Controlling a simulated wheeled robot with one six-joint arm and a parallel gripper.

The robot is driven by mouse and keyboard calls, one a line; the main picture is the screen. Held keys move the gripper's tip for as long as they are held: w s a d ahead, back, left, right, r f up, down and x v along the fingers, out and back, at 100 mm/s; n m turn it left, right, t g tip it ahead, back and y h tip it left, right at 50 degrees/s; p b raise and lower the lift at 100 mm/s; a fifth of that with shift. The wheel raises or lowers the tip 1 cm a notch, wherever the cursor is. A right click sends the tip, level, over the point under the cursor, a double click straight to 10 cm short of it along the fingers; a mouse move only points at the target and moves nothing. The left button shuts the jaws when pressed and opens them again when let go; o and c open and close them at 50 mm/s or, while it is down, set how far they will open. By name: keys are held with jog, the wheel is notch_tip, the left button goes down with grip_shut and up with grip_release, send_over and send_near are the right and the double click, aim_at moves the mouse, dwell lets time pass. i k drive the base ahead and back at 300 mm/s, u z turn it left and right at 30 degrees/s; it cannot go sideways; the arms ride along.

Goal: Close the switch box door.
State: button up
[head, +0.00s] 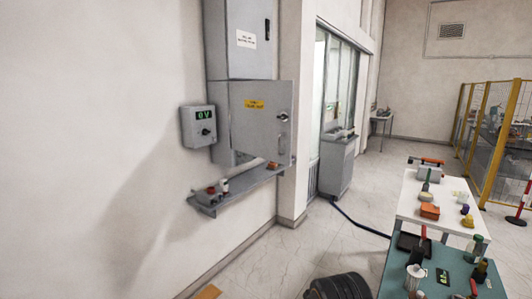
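The grey switch box (222,120) is on the left wall, below a taller grey cabinet. Its door (255,130) carries a yellow label (254,104) and has a round knob and an upright handle (282,147) near its right edge. The door's right edge reaches past the side of the cabinet above, so the door looks swung out from the box, seemingly hinged at the left. The size of the gap and the inside of the box are hidden behind the door. My gripper is not in view.
A grey shelf (205,208) holding small items juts out just below the door. A meter box (198,127) reading "0V" hangs to its left. A grey console (338,168) stands to the right; tool-covered tables (452,232) stand at the right. Floor before the shelf looks mostly clear.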

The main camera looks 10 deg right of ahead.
aim_at(256, 131)
jog(key=u, duration=0.65)
jog(key=i, duration=1.6)
jog(key=z, duration=0.2)
